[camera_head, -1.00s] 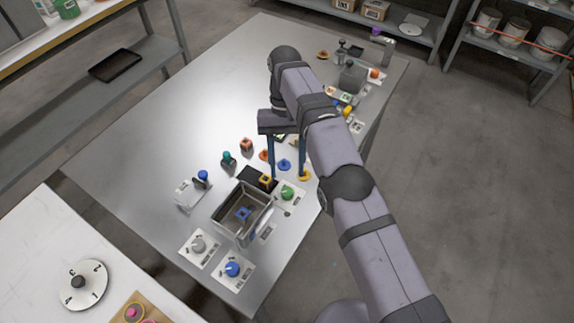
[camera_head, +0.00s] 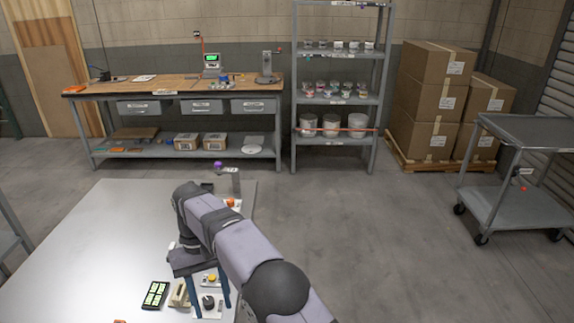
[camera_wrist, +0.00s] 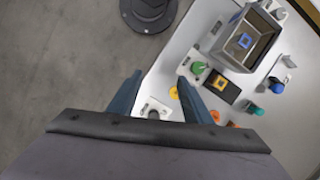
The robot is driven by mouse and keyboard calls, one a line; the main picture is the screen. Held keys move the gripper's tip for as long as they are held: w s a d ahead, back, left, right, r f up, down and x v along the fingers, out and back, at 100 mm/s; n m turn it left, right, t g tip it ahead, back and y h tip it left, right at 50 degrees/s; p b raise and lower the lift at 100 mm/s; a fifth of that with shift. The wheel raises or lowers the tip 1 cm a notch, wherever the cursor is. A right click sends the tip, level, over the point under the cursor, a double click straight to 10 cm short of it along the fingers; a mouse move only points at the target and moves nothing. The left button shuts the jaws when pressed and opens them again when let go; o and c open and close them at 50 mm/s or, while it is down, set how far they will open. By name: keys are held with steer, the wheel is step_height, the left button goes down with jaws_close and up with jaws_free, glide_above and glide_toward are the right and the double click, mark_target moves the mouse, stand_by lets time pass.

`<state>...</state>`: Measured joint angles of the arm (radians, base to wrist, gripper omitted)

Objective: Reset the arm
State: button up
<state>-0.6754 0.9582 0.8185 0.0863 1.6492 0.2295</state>
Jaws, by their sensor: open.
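My arm reaches in from the lower right of the head view.
The metal table (camera_head: 75,245) is bare on its left. The wrist view shows a metal bin (camera_wrist: 262,30) and a green knob (camera_wrist: 198,67). A shelf rack (camera_head: 297,100) stands behind.

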steer(key=s+d+r+m+t+y, duration=0.1)
steer(key=d+m+t, duration=0.15)
steer(key=d, duration=1.75)
steer(key=s+d+f+m, duration=0.2)
steer(key=s+d+f, duration=0.2)
steer(key=s+d, duration=0.8)
steer(key=shift+s+d+t, duration=0.35)
steer(key=shift+s+d, duration=0.05)
steer(key=shift+s, duration=0.8)
